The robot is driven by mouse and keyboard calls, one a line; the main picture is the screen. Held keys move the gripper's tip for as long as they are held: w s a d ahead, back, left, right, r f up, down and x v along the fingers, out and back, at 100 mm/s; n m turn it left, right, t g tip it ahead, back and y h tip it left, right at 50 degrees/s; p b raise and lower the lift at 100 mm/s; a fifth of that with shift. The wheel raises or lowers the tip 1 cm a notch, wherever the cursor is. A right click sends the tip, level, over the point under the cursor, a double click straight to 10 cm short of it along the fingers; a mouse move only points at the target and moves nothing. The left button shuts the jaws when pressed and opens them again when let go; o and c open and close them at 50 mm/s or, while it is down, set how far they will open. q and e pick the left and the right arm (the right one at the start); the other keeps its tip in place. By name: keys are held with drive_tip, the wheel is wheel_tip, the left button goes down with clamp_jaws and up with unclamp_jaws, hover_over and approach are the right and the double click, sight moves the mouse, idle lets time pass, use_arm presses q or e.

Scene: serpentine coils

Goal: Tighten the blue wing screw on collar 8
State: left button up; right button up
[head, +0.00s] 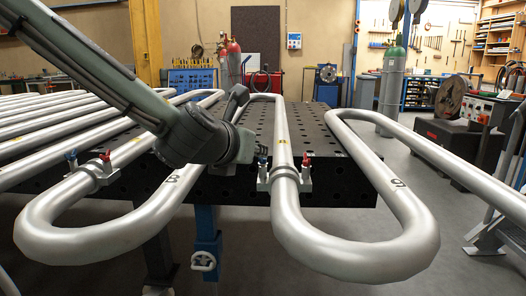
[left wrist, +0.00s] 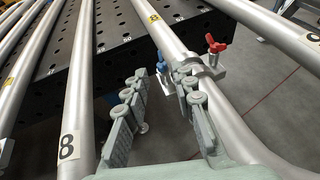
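A metal collar (head: 284,174) sits around the pipe right of my left arm, with a blue wing screw (head: 262,160) on its left and a red one (head: 306,160) on its right. I cannot read a number on the collar; "8" is marked on the pipe bend to its left. In the left wrist view my left gripper (left wrist: 161,80) is open, its fingers apart and pointing at the blue screw (left wrist: 162,68), which shows between the tips. I cannot tell whether they touch it. The red screw (left wrist: 215,44) stands beyond the right finger. My right gripper is not in view.
Another collar (head: 96,170) with blue and red screws is on the pipe to the left. A "9" pipe bend (head: 395,200) runs to the right. A black perforated table (head: 330,180) lies under the pipes. Grey floor is open in front.

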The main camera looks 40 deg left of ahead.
use_arm(q)
drive_tip(key=x, duration=0.7)
drive_tip(key=shift+f, duration=0.1)
drive_tip(key=shift+c, duration=0.4)
clamp_jaws()
